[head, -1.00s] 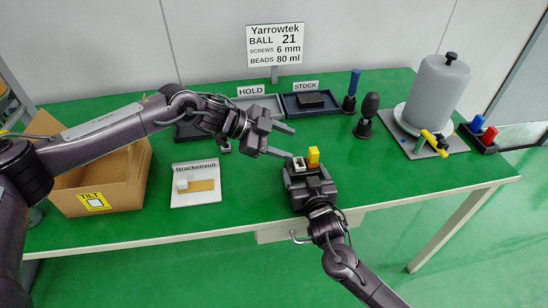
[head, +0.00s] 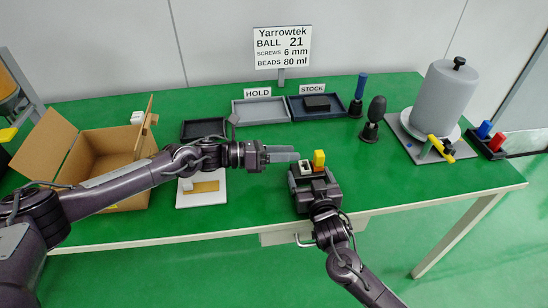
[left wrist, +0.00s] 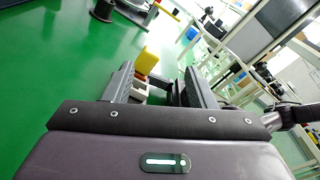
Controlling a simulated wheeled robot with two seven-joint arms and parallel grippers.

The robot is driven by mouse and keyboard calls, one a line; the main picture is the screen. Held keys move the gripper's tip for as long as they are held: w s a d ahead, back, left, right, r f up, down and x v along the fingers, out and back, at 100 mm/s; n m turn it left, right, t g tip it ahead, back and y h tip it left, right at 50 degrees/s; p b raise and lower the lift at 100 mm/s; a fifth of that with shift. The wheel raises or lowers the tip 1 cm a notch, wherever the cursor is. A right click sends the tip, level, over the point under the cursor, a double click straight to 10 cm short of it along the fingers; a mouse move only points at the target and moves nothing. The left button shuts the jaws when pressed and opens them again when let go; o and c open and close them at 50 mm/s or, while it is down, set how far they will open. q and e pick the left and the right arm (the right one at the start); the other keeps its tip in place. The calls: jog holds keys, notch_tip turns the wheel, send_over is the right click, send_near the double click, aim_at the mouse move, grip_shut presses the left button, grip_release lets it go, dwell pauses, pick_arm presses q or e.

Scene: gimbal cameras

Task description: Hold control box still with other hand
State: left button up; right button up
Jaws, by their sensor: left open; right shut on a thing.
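The control box shows as a small piece with a white rocker-like part (head: 305,168) and a yellow upright part (head: 319,159), near the front of the green table. My right gripper (head: 315,180) is shut on it from the front edge side; its jaws hide most of the box body. My left gripper (head: 285,155) is open and empty, just left of the box, with its fingers pointing right toward it. In the left wrist view the yellow part (left wrist: 146,60) and a white part (left wrist: 140,88) show beyond and between the open fingers (left wrist: 160,85).
An open cardboard box (head: 110,150) stands at the left, behind my left arm. A white board (head: 205,195) lies under that arm. The HOLD tray (head: 260,110) and STOCK tray (head: 300,115) are at the back. A grey cylinder on a plate (head: 440,95) stands at the right.

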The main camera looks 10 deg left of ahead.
aim_at(320, 153)
pick_arm(q)
jog(key=a+m, duration=0.1)
jog(key=f+m, duration=0.1)
jog(key=m, duration=0.1)
jog(key=a+m+t, duration=0.1)
jog(key=m, duration=0.1)
jog(key=shift+s+a+f+h, duration=0.2)
jog(key=shift+a+f+h, duration=0.1)
jog(key=shift+f+h, duration=0.1)
jog(key=x, duration=1.2)
jog(key=shift+f, duration=0.1)
jog(key=shift+a, duration=0.1)
grip_shut()
jog(key=shift+r, duration=1.2)
jog(key=shift+r, duration=1.45)
pick_arm(e)
jog(key=o, duration=1)
